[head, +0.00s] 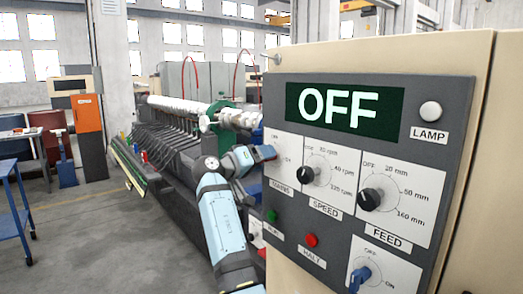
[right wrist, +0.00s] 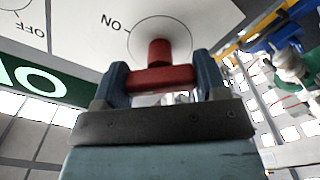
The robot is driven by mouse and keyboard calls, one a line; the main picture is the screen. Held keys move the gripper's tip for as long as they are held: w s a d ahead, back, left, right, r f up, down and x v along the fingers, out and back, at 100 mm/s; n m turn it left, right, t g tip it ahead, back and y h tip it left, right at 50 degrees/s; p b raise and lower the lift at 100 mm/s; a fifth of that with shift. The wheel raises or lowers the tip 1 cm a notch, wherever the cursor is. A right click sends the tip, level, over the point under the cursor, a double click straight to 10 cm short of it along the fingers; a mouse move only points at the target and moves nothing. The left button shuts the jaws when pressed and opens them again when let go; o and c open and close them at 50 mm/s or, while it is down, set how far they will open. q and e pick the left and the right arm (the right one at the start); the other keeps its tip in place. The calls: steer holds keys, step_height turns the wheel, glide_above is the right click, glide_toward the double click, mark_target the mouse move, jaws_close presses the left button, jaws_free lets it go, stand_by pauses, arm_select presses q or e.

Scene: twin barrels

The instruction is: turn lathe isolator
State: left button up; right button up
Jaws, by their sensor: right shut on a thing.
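The grey control panel (head: 440,105) fills the right of the head view, and its green display (head: 345,107) reads OFF. My right gripper (head: 268,153) is at the panel's left edge, at the white switch plate (head: 285,165) whose label is partly readable as MAINS. In the right wrist view, my gripper (right wrist: 160,85) is shut on the red switch handle (right wrist: 160,52), one finger at each end of its crossbar. The handle stands out from a round dial with ON and OFF printed upside down. In the head view the gripper hides the handle. My left gripper is not in view.
The panel also has a SPEED knob (head: 307,175), a FEED knob (head: 371,199), a blue switch (head: 359,277), a green button (head: 272,216), a red button (head: 312,240) and a lamp (head: 430,111). A long machine (head: 175,140) stands behind. Open floor lies left.

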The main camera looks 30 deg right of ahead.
steer(key=n+p, duration=0.3)
steer(key=shift+r+n+p, duration=0.25)
steer(key=shift+n+p, duration=0.05)
steer(key=shift+n, duration=0.1)
steer(key=n+p, duration=0.2)
steer(key=shift+n+p, duration=0.3)
steer(key=shift+p, duration=0.05)
arm_select(q)
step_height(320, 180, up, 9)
steer(key=p, duration=0.3)
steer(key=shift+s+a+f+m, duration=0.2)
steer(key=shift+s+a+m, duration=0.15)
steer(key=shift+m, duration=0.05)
arm_select(e)
steer(key=shift+f+n, duration=0.25)
steer(key=shift+n, duration=1.25)
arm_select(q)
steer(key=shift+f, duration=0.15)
arm_select(e)
steer(key=o, duration=0.9)
steer(key=shift+o, duration=0.2)
steer(key=shift+a, duration=0.15)
